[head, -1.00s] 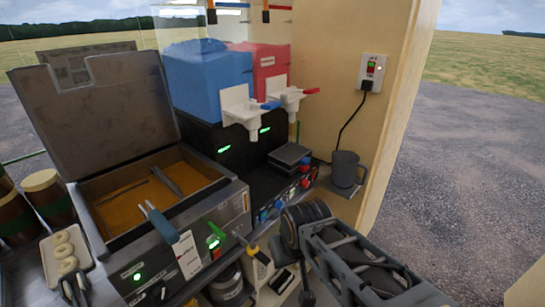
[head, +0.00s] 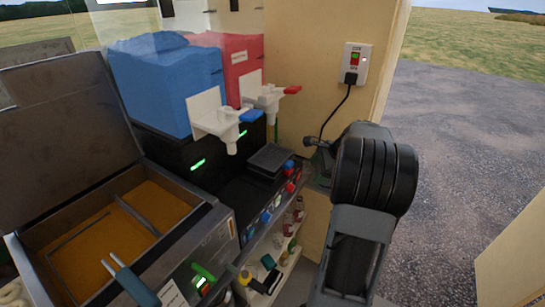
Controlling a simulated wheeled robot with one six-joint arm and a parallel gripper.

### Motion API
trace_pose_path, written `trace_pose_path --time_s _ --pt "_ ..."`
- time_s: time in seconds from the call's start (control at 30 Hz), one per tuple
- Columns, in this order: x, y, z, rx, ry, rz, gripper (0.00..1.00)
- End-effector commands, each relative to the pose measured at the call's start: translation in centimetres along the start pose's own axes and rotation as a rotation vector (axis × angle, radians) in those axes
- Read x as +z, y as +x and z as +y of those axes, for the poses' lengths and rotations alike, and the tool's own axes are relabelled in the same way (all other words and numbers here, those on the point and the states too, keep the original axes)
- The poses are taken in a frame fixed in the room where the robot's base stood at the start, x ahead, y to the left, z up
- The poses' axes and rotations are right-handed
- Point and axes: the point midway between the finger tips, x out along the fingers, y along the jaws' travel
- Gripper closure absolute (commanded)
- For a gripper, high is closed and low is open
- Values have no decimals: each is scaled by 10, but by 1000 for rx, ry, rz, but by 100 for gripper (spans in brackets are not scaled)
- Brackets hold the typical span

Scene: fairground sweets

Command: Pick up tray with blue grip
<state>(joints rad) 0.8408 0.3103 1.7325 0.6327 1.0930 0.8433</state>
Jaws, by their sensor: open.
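A blue-grey grip (head: 134,284) on two thin metal rods stands at the front of the open fryer, near the bottom left in the head view. Thin metal bars lie in the orange oil behind it. I cannot make out a full tray joined to this grip. My arm rises at the right, well away from the grip, and its dark ribbed joint fills the space in front of the wall. My gripper's fingertips do not show.
The fryer (head: 213,225) has its lid raised at left. Blue (head: 165,85) and red (head: 240,60) drink tanks with taps stand behind, above a small black drip tray (head: 269,158). A shelf (head: 290,262) holds several small items. A socket (head: 355,62) is on the wall.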

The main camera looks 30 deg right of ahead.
Motion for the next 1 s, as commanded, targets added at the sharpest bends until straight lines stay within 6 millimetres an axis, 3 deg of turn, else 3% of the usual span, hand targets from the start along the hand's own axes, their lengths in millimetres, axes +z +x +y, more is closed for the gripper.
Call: trace_pose_path --time_s 0.03,0.13,0.37,0.8,1.0 --pt "-10 -8 -16 -42 142 -37 28" --pt "-14 -19 -38 -92 364 -110 28" --pt "-8 -27 -57 -115 613 -196 28" --pt "5 39 -69 -111 649 -206 28" --pt "7 51 -71 -113 649 -205 28"
